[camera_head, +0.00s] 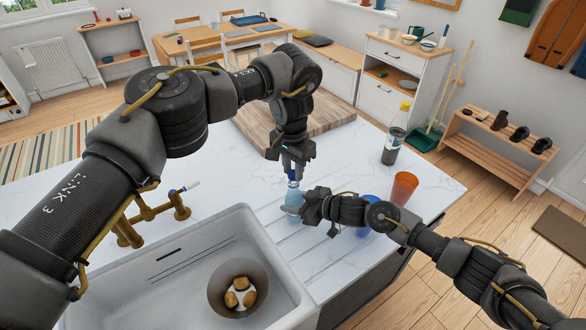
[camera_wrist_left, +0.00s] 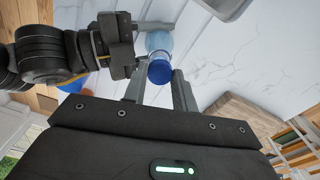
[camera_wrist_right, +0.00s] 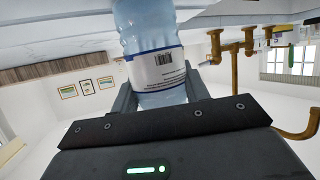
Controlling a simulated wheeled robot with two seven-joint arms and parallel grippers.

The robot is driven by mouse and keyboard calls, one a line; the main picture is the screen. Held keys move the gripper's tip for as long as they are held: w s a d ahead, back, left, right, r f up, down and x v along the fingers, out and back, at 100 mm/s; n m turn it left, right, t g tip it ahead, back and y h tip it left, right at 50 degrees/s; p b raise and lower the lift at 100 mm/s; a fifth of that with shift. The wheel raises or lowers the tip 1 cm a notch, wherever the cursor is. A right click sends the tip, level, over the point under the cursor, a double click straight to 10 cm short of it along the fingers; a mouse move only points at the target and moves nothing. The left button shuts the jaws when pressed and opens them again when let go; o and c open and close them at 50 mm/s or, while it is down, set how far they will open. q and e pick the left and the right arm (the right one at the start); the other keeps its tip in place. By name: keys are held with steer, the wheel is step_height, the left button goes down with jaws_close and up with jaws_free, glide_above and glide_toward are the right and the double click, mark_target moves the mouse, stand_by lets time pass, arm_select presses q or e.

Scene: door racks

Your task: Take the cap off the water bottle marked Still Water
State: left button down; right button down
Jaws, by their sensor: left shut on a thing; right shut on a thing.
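The water bottle (camera_head: 293,201) is clear pale blue and stands upright on the white counter beside the sink. Its white and blue label with a barcode shows in the right wrist view (camera_wrist_right: 158,68); I cannot read the name on it. The blue cap (camera_wrist_left: 160,73) is at the bottle's top; I cannot tell whether it is loose. My left gripper (camera_head: 291,168) comes from above and is shut on the cap. My right gripper (camera_head: 304,207) comes from the right and is shut on the bottle's body, hiding part of it.
A white sink (camera_head: 160,285) with a round bowl holding several brown pieces lies at the front left, with a brass tap (camera_head: 150,215). An orange cup (camera_head: 404,188), a blue cup (camera_head: 366,222) and a dark bottle with a yellow cap (camera_head: 394,140) stand right. A wooden board (camera_head: 330,128) lies behind.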

mark_target(293, 172)
arm_select(q)
steer(key=shift+r, duration=0.15)
step_height(293, 172, up, 3)
steer(key=shift+f, duration=0.1)
steer(key=shift+r, duration=0.5)
arm_select(e)
steer(key=c, duration=0.8)
jaws_free()
steer(key=shift+o, duration=0.8)
arm_select(q)
step_height(293, 172, down, 3)
steer(key=b, duration=0.2)
steer(key=shift+r+b, duration=0.2)
steer(key=shift+b, duration=0.1)
steer(key=shift+f, duration=0.1)
arm_select(e)
steer(key=v, duration=1.2)
